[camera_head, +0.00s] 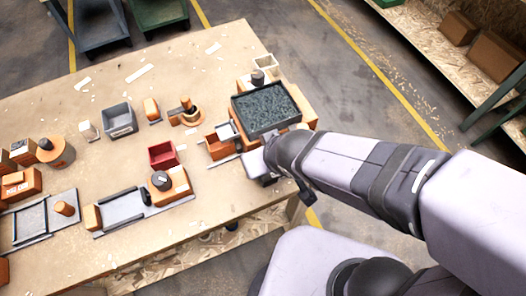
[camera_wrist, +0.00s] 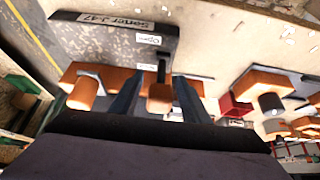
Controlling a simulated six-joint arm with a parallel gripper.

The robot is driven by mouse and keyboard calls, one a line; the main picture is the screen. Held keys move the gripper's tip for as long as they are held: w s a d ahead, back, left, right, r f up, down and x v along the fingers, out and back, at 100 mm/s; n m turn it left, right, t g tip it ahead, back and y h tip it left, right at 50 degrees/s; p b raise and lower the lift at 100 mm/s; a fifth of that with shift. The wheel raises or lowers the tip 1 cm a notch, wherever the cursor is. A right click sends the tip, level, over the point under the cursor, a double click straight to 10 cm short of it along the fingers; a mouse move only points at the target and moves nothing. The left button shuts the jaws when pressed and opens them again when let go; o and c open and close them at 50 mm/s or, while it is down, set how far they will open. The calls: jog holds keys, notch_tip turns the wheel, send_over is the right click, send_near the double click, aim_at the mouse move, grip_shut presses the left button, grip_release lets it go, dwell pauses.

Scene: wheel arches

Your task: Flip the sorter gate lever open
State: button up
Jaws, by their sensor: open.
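In the wrist view a dark bar labelled "Sorter J-47" (camera_wrist: 115,22) crosses the upper left. Below it a dark lever stem (camera_wrist: 162,68) ends in an orange-brown knob (camera_wrist: 159,98). My gripper (camera_wrist: 157,88) is open, with one finger on each side of the knob in this view. I cannot tell whether either finger touches it. A white label (camera_wrist: 149,39) sits above the stem, its small print unclear. In the head view a dark tray of grey grains (camera_head: 265,108) stands near the table's right end, beside my wrist; the lever cannot be made out there.
A second orange knob (camera_wrist: 82,94) stands left of my fingers. In the head view a red bin (camera_head: 162,155), a grey bin (camera_head: 119,119) and an orange block with a dark knob (camera_head: 168,184) stand to the left. Bare wooden table (camera_head: 190,70) lies toward the back.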

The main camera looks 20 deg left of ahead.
notch_tip(320, 180, up, 10)
jog(key=p, duration=0.4)
dwell(0.3)
